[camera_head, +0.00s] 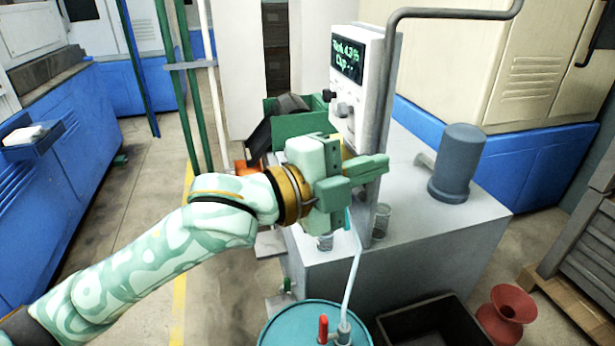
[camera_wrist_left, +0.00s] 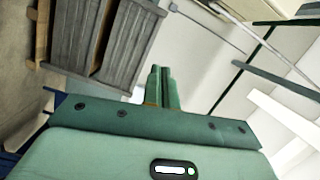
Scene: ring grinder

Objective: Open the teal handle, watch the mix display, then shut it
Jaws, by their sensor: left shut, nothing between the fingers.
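The mix display (camera_head: 348,59) faces me on a white unit at the top centre, with green text that seems to read "Tank 4.3%" and "Cup --". A small teal part (camera_head: 347,219), perhaps the teal handle, shows just below my left gripper, which hides what is behind it. My left gripper (camera_head: 384,167) is shut and empty, held above the grey cabinet near the grey post. Its closed fingers also show in the left wrist view (camera_wrist_left: 162,88). I cannot tell whether it touches the teal part. My right gripper is not in view.
A teal drum (camera_head: 285,328) with a red lever (camera_head: 323,328) and a pale pipe stands in front. A clear glass (camera_head: 381,221) and a grey cylinder (camera_head: 458,163) stand on the grey cabinet (camera_head: 440,232). A black bin (camera_head: 435,325) and red funnel (camera_head: 507,313) are at lower right.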

